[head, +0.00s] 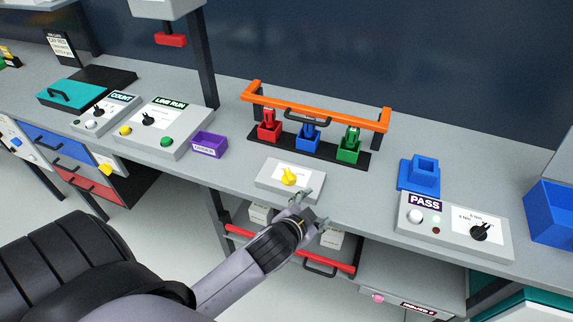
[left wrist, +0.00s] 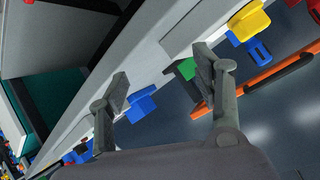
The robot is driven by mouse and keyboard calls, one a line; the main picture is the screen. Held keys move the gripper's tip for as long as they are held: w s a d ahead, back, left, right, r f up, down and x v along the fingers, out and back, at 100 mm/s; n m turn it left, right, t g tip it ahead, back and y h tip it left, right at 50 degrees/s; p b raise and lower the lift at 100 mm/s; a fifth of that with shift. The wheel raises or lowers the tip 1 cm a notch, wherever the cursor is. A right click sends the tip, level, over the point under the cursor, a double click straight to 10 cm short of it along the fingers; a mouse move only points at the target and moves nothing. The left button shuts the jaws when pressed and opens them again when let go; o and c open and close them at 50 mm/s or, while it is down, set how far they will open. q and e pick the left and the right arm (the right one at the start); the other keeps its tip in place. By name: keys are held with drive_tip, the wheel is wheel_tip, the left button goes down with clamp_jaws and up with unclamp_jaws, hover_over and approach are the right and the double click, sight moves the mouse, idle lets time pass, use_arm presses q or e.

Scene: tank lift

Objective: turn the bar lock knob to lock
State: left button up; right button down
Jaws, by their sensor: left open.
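The bar lock knob (head: 289,176) is yellow and sits on a pale panel box (head: 262,180) near the bench's front edge, in front of the orange bar (head: 320,107). The yellow knob also shows at the top right of the left wrist view (left wrist: 249,20). My left gripper (head: 312,208) is open and empty, just in front of and slightly right of the box, apart from the knob. Its two spread fingers show in the left wrist view (left wrist: 162,75). The label by the knob is too small to read. My right gripper is not in view.
Red (head: 269,130), blue (head: 308,136) and green (head: 348,148) holders stand under the orange bar. A purple tray (head: 208,144) is left; a blue stand (head: 420,173) and PASS panel (head: 455,225) are right.

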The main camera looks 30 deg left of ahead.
use_arm(q)
drive_tip(key=w+d+r+m+t+h, duration=0.4)
drive_tip(key=w+r+m, duration=0.1)
drive_tip(key=r, duration=0.5)
drive_tip(key=w+d+r+m+t+h, duration=0.3)
drive_tip(key=w+d+r+m+t, duration=0.15)
drive_tip(key=r, duration=0.55)
drive_tip(key=s+d+r+m+g+h, duration=0.25)
drive_tip(key=d+m+g+h, duration=0.35)
drive_tip(key=m, duration=0.5)
drive_tip(key=s+d+r+m+g+h, duration=0.1)
drive_tip(key=d+r+m+g+h, duration=0.35)
drive_tip(key=m+g+h, duration=0.4)
drive_tip(key=m+g+y, duration=0.6)
drive_tip(key=m+y, duration=0.2)
drive_tip(key=y, duration=1.3)
approach(289, 173)
drive_tip(key=f+p, duration=0.2)
drive_tip(key=f, duration=0.1)
drive_tip(key=f+p, duration=0.3)
drive_tip(key=f, duration=0.1)
drive_tip(key=shift+s+a+f+p, duration=0.1)
drive_tip(key=shift+s+f+p, duration=0.1)
drive_tip(key=shift+f+p, duration=0.15)
drive_tip(key=shift+f, duration=0.6)
drive_tip(key=shift+c, duration=0.6)
